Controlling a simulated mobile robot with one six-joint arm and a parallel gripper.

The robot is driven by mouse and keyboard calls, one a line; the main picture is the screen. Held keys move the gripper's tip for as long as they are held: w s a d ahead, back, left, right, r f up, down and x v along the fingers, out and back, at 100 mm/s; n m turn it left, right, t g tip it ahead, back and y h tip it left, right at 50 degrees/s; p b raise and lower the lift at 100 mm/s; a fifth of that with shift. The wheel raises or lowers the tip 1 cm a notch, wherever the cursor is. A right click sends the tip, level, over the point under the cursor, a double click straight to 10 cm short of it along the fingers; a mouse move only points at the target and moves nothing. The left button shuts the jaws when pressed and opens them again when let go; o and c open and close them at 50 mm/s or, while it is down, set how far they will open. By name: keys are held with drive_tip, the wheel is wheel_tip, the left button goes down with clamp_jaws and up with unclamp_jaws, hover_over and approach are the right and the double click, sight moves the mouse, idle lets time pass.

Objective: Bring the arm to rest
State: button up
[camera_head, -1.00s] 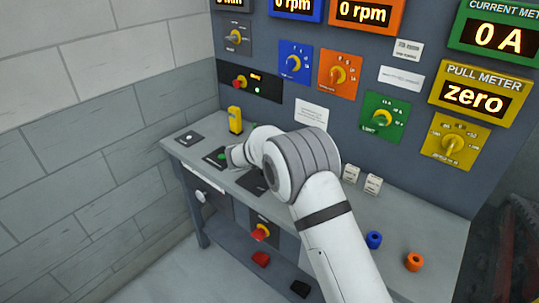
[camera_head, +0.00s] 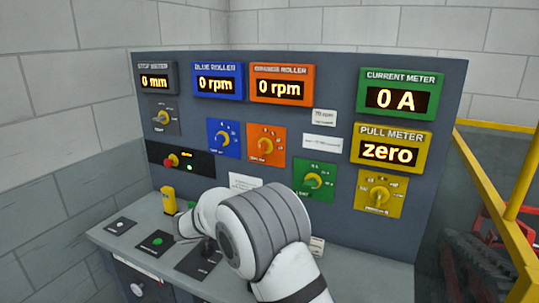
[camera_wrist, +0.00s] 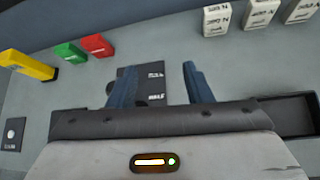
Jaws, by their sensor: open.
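My white and grey arm (camera_head: 262,232) reaches over the desk of the control panel in the head view. Its end is folded down over the desk, so the fingers are hidden there. In the wrist view my gripper (camera_wrist: 160,88) is open, its two dark blue fingers apart. It is over the desk (camera_wrist: 222,62), in front of a black plate (camera_wrist: 150,74) with white lettering. I see nothing held between the fingers. A dark part near the left finger is partly covered.
A yellow block (camera_head: 168,200) stands on the desk; green (camera_wrist: 70,53) and red (camera_wrist: 97,45) blocks and several white blocks (camera_wrist: 260,12) show in the wrist view. A yellow railing (camera_head: 515,190) stands at the right.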

drive_tip(key=s+d+r+m+g+h, duration=0.1)
drive_tip(key=s+d+r+m+g, duration=0.15)
drive_tip(key=s+d+m, duration=0.4)
drive_tip(key=s+d+r+m+g, duration=0.1)
drive_tip(key=d+r+m, duration=0.25)
drive_tip(key=d, duration=0.65)
drive_tip(key=s+d+r+m+g+h, duration=0.1)
drive_tip(key=s+d+r+m, duration=0.25)
drive_tip(key=d, duration=0.45)
drive_tip(key=s+d+m+g+y, duration=0.1)
drive_tip(key=s+d+m, duration=0.3)
drive_tip(key=s+m, duration=0.4)
drive_tip(key=s+d+f+m+g+y, duration=0.1)
drive_tip(key=s+d+m, duration=0.4)
drive_tip(key=s, duration=1.4)
drive_tip(key=m+g+y, duration=0.1)
drive_tip(key=m+y, duration=0.1)
drive_tip(key=m, duration=0.2)
drive_tip(key=shift+y, duration=0.4)
drive_tip(key=shift+s, duration=0.1)
drive_tip(key=shift+c, duration=0.3)
